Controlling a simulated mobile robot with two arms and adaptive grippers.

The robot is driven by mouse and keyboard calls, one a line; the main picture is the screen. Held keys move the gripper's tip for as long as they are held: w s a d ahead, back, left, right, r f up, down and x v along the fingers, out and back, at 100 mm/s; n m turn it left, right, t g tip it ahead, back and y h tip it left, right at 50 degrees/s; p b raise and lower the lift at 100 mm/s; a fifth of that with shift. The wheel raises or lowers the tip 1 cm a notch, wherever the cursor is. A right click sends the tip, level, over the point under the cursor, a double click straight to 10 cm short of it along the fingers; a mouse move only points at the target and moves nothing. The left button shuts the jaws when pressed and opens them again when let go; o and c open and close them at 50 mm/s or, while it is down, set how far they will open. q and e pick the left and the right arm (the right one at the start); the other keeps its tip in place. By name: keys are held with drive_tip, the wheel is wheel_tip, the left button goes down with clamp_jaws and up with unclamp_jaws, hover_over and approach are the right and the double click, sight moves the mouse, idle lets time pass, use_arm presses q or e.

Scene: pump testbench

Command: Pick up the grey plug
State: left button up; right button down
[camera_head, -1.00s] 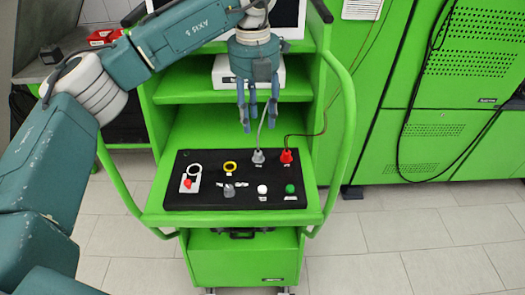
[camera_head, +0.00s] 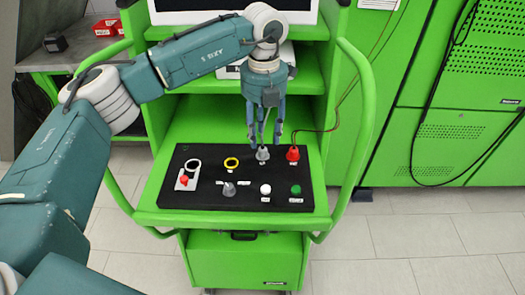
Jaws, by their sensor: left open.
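The grey plug (camera_head: 262,153) stands upright on the black control panel (camera_head: 222,205), in its back row. My left gripper (camera_head: 264,140) points down right above the grey plug, with its fingers apart near the plug's top. Whether the fingers touch it I cannot tell. The plug's cable is mostly hidden by the gripper. My right gripper is not in view.
A red plug (camera_head: 293,154) with a red cable stands just right of the grey plug. A yellow ring (camera_head: 231,163), a grey knob (camera_head: 229,189), a white button (camera_head: 265,189), a green button (camera_head: 296,190) and a red switch (camera_head: 183,180) sit on the panel. The green cart's rails (camera_head: 361,120) flank it.

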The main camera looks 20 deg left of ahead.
sight(263, 148)
use_arm(q)
drive_tip(key=shift+w+f+p, duration=0.1)
drive_tip(key=shift+f+p, duration=0.25)
drive_tip(key=shift+f, duration=0.05)
drive_tip(key=f, duration=0.1)
drive_tip(key=f+p, duration=0.2)
drive_tip(key=shift+w+a+f, duration=0.25)
drive_tip(key=shift+w+f, duration=0.1)
drive_tip(key=shift+f, duration=0.45)
drive_tip(key=shift+c, duration=0.2)
clamp_jaws()
